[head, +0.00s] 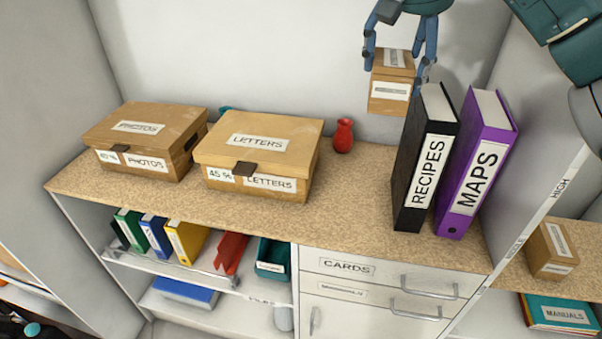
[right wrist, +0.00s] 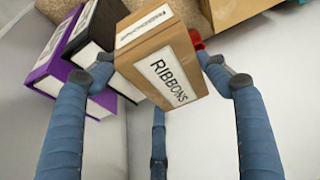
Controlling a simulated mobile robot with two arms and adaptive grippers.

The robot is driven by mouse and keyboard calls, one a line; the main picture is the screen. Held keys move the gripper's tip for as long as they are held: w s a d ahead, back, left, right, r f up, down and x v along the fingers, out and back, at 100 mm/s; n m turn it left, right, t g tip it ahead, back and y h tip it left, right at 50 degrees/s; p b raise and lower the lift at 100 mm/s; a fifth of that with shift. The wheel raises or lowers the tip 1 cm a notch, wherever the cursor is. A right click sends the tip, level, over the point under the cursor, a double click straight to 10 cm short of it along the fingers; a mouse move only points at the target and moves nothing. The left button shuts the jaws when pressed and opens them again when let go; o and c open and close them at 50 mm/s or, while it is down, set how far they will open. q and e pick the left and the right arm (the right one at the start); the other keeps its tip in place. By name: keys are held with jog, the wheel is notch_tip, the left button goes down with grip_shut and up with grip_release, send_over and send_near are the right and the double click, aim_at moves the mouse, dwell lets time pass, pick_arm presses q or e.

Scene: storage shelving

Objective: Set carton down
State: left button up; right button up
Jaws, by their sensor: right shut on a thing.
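The carton (head: 389,93) is a small brown box held high above the back of the shelf top, near the rear wall. In the right wrist view the carton (right wrist: 160,60) shows a "RIBBONS" label. My right gripper (head: 398,62) is shut on it, with blue fingers on either side. In the head view it hangs behind and above the black "RECIPES" binder (head: 424,165), left of the purple "MAPS" binder (head: 478,165). My left gripper is not in view.
A "LETTERS" box (head: 257,160) and a "PHOTOS" box (head: 145,140) stand on the shelf top (head: 345,205). A red vase (head: 343,136) stands near the back. Free room lies between the "LETTERS" box and the binders. Another small carton (head: 553,250) sits in the right bay.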

aim_at(395, 100)
jog(key=shift+w+f, duration=0.1)
notch_tip(395, 100, down, 7)
jog(key=shift+f+p, duration=1.55)
jog(key=shift+f, duration=8.95)
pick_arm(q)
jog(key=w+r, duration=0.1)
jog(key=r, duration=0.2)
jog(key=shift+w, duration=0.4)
pick_arm(e)
jog(key=o, duration=1.2)
